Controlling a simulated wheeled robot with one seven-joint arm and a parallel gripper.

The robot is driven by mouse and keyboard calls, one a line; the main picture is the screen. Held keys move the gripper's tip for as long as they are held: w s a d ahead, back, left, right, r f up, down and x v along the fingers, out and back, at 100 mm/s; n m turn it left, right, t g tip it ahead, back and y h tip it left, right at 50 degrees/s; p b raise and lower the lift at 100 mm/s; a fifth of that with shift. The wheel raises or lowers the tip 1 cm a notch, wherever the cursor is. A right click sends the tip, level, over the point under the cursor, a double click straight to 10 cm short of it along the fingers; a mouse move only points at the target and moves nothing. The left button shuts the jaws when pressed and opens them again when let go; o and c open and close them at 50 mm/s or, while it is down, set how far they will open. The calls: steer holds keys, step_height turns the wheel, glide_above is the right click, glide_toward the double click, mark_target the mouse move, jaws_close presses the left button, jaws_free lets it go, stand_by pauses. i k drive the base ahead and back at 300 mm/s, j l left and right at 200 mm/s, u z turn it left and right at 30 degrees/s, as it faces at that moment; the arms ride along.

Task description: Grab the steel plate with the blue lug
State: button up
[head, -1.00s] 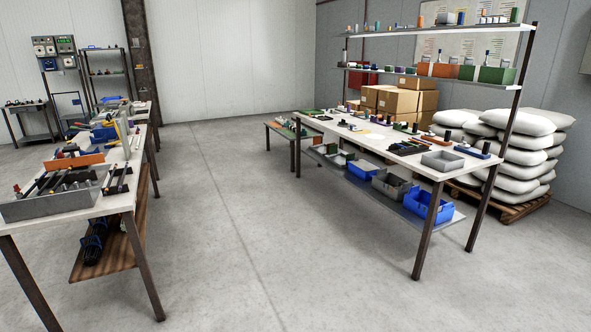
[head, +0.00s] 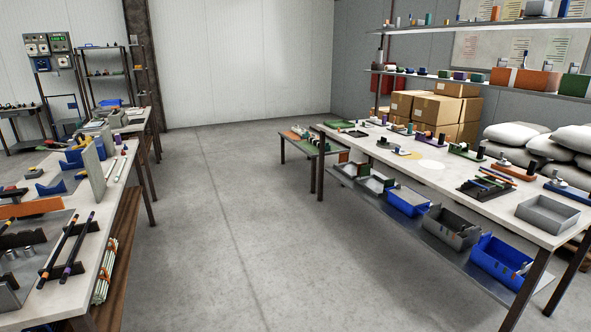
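Several small plates with upright knobs stand along the right table (head: 420,172). I cannot make out which, if any, is a steel plate with a blue lug; the pieces are too small. My gripper is not in view.
Blue bins (head: 497,262) line the right table's lower shelf, and a grey tray (head: 547,214) sits on its top. The left bench (head: 95,240) holds rods and blue blocks. A small table (head: 312,147) stands beyond. The floor (head: 235,220) between is clear.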

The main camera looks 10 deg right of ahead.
mark_target(401, 153)
steer(key=i, duration=4)
steer(key=i+z, duration=0.25)
steer(key=i, duration=0.2)
steer(key=i+j+z, duration=0.25)
steer(key=i, duration=0.2)
steer(key=i+j+z, duration=0.25)
steer(key=i, duration=0.2)
